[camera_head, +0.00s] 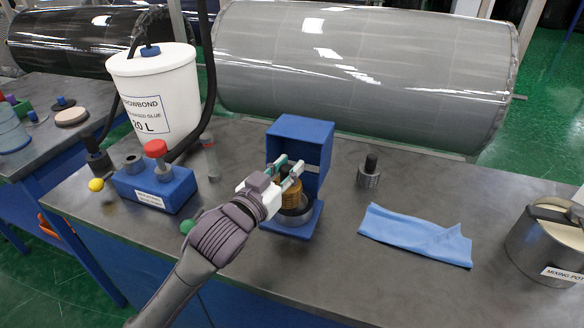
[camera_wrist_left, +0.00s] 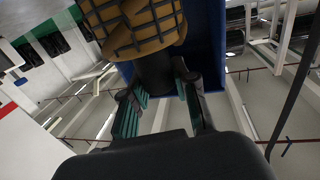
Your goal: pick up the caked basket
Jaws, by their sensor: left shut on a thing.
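The caked basket (camera_head: 289,194) is a golden-brown ribbed cylinder inside the blue open-fronted stand (camera_head: 302,132). It sits over a round grey metal ring (camera_head: 294,215) on the stand's base; whether they touch is unclear. In the left wrist view the basket (camera_wrist_left: 139,24) shows brown with a dark grid, and a dark stem (camera_wrist_left: 156,72) joins it. My left gripper (camera_head: 284,170) reaches into the stand and is shut on this stem at the basket's top. The gripper and its wrist hide part of the basket. My right gripper is out of view.
A blue holder (camera_head: 152,189) with a red-capped part and the white glue bucket (camera_head: 155,90) stand to the left. A dark-topped metal cylinder (camera_head: 369,172), a blue cloth (camera_head: 415,235) and the mixing pot (camera_head: 548,245) are to the right. The bench front right is clear.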

